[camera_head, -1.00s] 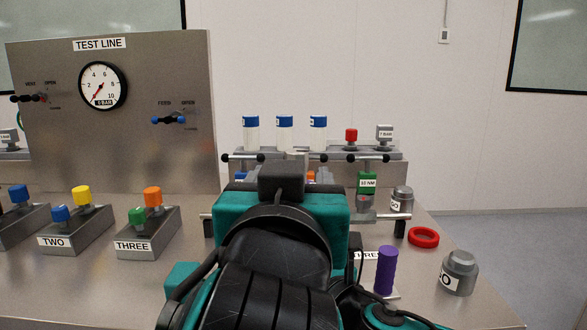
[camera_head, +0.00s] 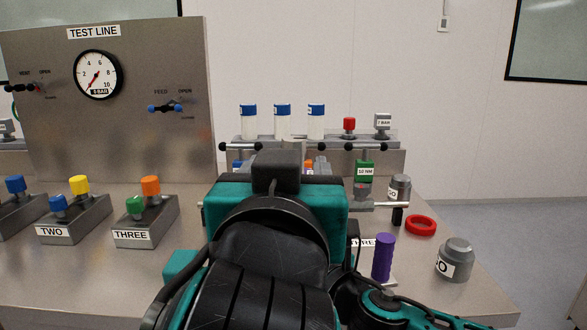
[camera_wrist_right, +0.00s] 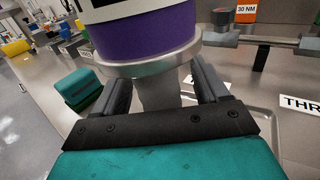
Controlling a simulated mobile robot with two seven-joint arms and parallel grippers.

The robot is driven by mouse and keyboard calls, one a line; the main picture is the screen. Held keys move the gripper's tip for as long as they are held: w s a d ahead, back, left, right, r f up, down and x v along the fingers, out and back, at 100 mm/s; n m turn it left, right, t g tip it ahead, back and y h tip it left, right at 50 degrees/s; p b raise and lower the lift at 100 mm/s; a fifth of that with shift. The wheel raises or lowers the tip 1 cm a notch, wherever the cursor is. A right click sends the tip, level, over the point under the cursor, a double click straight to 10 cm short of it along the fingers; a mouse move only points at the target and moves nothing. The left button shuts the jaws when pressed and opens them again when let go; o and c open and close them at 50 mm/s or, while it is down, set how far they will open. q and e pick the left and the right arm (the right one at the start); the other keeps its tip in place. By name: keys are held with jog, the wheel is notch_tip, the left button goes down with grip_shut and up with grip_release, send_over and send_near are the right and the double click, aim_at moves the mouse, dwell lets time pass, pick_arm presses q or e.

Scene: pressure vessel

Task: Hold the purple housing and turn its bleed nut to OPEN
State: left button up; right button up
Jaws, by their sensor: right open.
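In the right wrist view the purple housing (camera_wrist_right: 148,38) fills the top middle, cut off by the frame. It has a white label and a grey metal rim, with a narrower grey part below. My right gripper (camera_wrist_right: 163,88) is open, with one finger either side of that grey part and just under the rim. Contact is not clear. In the head view my arm hides this housing and the gripper's fingers. The bleed nut cannot be made out in either view. My left gripper is not recognisable in either view.
A slim purple cylinder (camera_head: 383,258) stands right of my arm, near a red ring (camera_head: 421,225) and a grey capped canister (camera_head: 455,259). Blocks with coloured knobs (camera_head: 146,222) stand left. A rack with blue-capped bottles (camera_head: 282,121) is behind. The front left tabletop is clear.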

jog(key=v, duration=1.2)
